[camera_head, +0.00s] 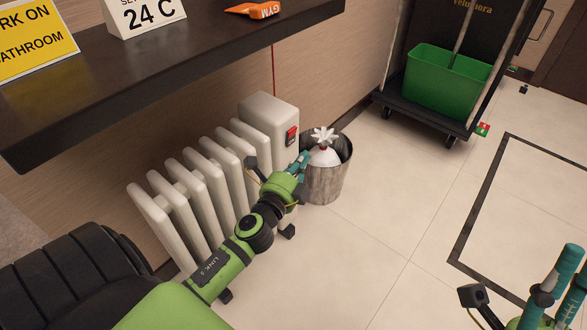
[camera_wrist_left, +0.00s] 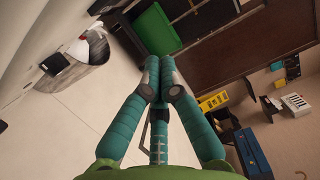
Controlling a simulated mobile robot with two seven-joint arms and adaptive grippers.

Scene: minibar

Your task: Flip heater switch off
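A white ribbed heater (camera_head: 205,185) stands against the wall under the dark counter. Its red switch (camera_head: 292,136) in a dark frame sits on the right end of the heater's box. My left gripper (camera_head: 303,160) is just below and to the right of the switch in the head view, apart from it as far as I can tell. In the left wrist view its fingers (camera_wrist_left: 159,76) meet at the tips with nothing between them. The dark switch housing (camera_wrist_left: 55,63) shows there to the left of the fingers. My right gripper (camera_head: 567,270) is at the lower right, partly cut off.
A metal bin (camera_head: 325,180) with a white bag stands close beside the heater's right end, next to my left gripper. The counter (camera_head: 150,75) overhangs the heater. A cart with a green bucket (camera_head: 447,85) is at the back.

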